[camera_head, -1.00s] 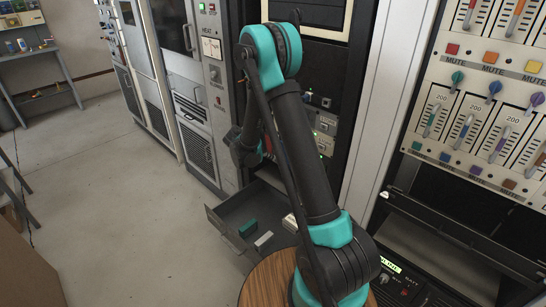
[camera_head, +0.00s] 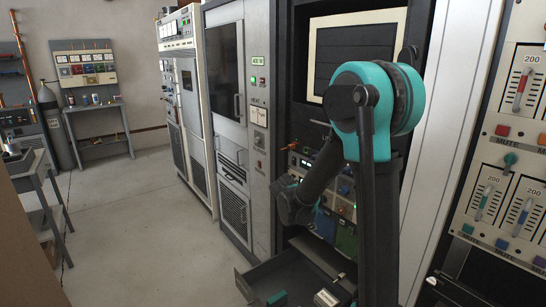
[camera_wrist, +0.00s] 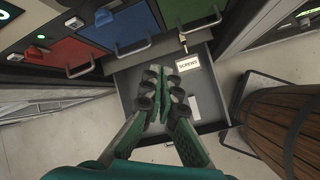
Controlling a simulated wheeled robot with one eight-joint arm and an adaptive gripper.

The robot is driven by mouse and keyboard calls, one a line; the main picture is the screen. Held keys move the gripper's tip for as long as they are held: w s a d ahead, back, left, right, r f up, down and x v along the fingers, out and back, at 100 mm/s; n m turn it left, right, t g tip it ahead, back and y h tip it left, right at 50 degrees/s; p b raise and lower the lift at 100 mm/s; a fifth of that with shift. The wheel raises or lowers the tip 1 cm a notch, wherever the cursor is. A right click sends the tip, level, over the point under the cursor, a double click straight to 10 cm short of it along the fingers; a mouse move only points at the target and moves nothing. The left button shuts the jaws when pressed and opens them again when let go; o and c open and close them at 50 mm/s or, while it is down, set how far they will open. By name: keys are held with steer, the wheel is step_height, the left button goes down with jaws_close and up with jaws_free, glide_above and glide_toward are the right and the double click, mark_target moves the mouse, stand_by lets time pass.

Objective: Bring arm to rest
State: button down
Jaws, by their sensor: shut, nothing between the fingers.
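My arm (camera_head: 375,200) rises in the foreground of the head view, and its elbow bends down toward the rack. The forearm ends in front of the rack, and my gripper's fingertips cannot be made out there. In the wrist view my gripper (camera_wrist: 165,88) has its dark padded fingers together, with nothing between them. It is over an open grey drawer (camera_wrist: 125,85), which also shows low in the head view (camera_head: 262,283). A white box labelled SCREWS (camera_wrist: 189,63) lies beyond the fingertips.
A round wooden barrel or stool (camera_wrist: 285,125) stands close on the right. A mixer panel (camera_head: 505,150) is on the right in the head view. Open floor (camera_head: 140,220) lies left.

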steer(key=s+d+m+y, duration=0.1)
steer(key=s+m+y, duration=0.1)
steer(key=s+m, duration=0.7)
steer(key=s+d+f+m+y, duration=0.1)
steer(key=s+d+m+y, duration=0.1)
steer(key=s+m, duration=0.7)
steer(key=s+y, duration=0.1)
steer(key=s, duration=0.4)
steer(key=shift+s+d+f+m, duration=0.15)
steer(key=shift+s+d+m, duration=0.15)
steer(key=shift+m, duration=0.1)
steer(key=c, duration=2.3)
jaws_free()
steer(key=shift+w, duration=0.1)
